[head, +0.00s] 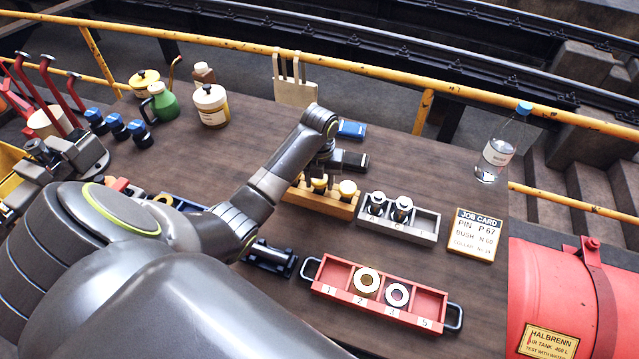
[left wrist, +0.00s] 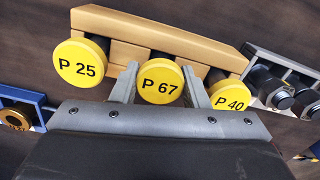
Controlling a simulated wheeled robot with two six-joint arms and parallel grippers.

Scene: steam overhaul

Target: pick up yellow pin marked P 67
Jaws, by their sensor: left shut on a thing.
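The yellow pin marked P 67 (left wrist: 162,90) has a round yellow head and is the middle one of the wooden rack (left wrist: 150,36). My left gripper (head: 322,172) reaches down over the rack (head: 328,204) and is shut on this pin. In the left wrist view one finger is on each side of the yellow head. My right gripper is not in view.
A grey tray (head: 424,238) with metal pins stands right of the rack. A red tray (head: 340,294) with rings is in front. The job card (head: 474,236) reads PIN P 67. A bottle (head: 500,148) stands at the right edge, beside a red tank (head: 565,285).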

